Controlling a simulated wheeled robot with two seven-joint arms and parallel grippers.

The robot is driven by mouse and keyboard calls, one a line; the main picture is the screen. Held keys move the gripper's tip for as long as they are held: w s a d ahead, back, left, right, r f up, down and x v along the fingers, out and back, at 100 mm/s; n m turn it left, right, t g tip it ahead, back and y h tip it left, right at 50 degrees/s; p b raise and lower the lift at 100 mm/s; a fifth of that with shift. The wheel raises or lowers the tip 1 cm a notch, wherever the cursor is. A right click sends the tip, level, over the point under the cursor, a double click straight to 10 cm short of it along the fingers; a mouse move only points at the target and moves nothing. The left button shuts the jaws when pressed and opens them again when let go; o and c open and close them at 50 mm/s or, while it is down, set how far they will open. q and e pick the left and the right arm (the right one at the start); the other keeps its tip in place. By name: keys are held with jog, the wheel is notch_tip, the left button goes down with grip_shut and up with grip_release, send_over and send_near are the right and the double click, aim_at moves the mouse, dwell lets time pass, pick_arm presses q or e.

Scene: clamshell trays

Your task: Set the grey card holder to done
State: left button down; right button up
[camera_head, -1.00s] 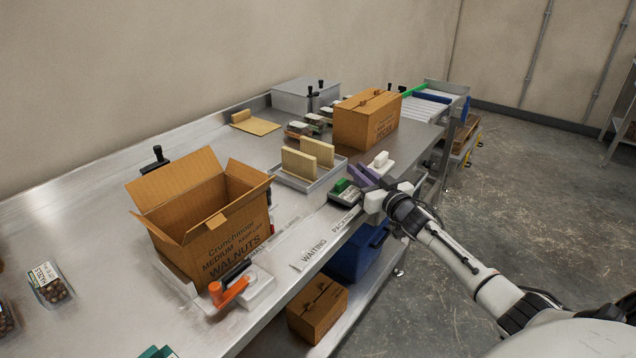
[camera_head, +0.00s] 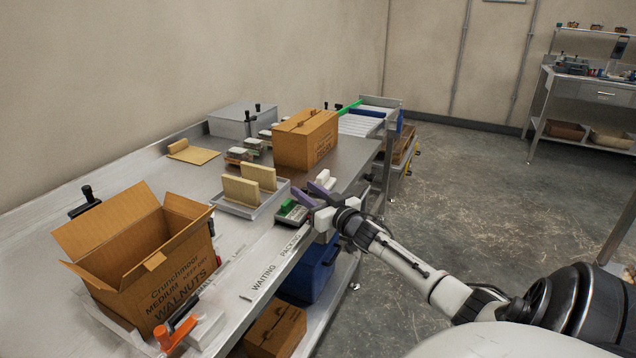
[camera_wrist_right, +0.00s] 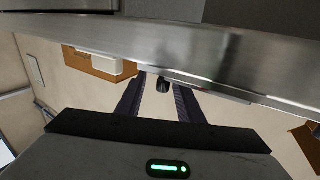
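My right gripper (camera_head: 301,187) is open, its two purple fingers spread above the front edge of the steel table. In the right wrist view its dark fingers (camera_wrist_right: 160,102) stand apart, with a small dark knob (camera_wrist_right: 162,85) showing between them; I cannot tell whether they touch it. Just left of the fingers in the head view is a small grey-and-dark item with a green block (camera_head: 288,206) on top. I cannot tell whether it is the grey card holder. White labels (camera_head: 264,276) reading WAITING and PACKING run along the table's front edge. I see no DONE label. My left gripper is out of view.
An open walnut carton (camera_head: 150,255) stands on the left of the table (camera_head: 85,203). A grey tray (camera_head: 268,207) holds upright tan pieces. A closed carton (camera_head: 306,138) stands behind my right gripper. An orange-handled tool (camera_head: 178,335) lies at the front. Floor at right is open.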

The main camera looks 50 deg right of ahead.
jog(key=v, duration=0.9)
jog(key=shift+s+p, duration=0.3)
jog(key=shift+p, duration=0.1)
